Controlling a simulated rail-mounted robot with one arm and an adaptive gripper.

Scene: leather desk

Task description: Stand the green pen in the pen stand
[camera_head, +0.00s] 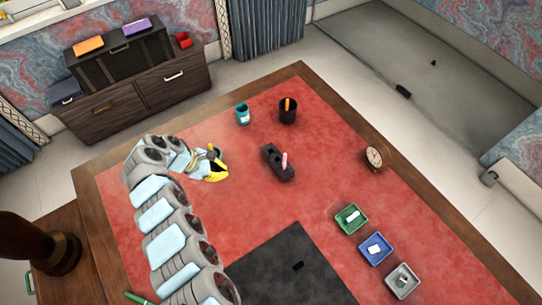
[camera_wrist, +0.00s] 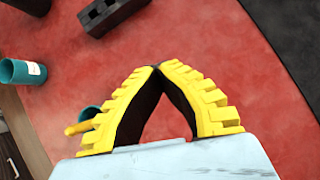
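A green pen-like stick (camera_head: 140,299) lies at the bottom left of the head view, partly cut off by the frame edge. A black block with a pink stick upright in it (camera_head: 277,163) stands mid-desk; the block also shows at the top of the wrist view (camera_wrist: 110,14). A black cup (camera_head: 288,113) holding an orange stick stands behind it. I cannot tell which is the pen stand. My gripper (camera_head: 222,177) is left of the block above the red desk top. Its yellow fingertips meet (camera_wrist: 158,68), with nothing seen between them.
Another teal cup (camera_wrist: 90,115), with a yellow stick, is partly hidden behind my finger. Green (camera_head: 351,231), blue (camera_head: 376,261) and grey (camera_head: 402,293) trays and a clock (camera_head: 374,157) are at the right. A dark mat (camera_head: 285,275) lies in front.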

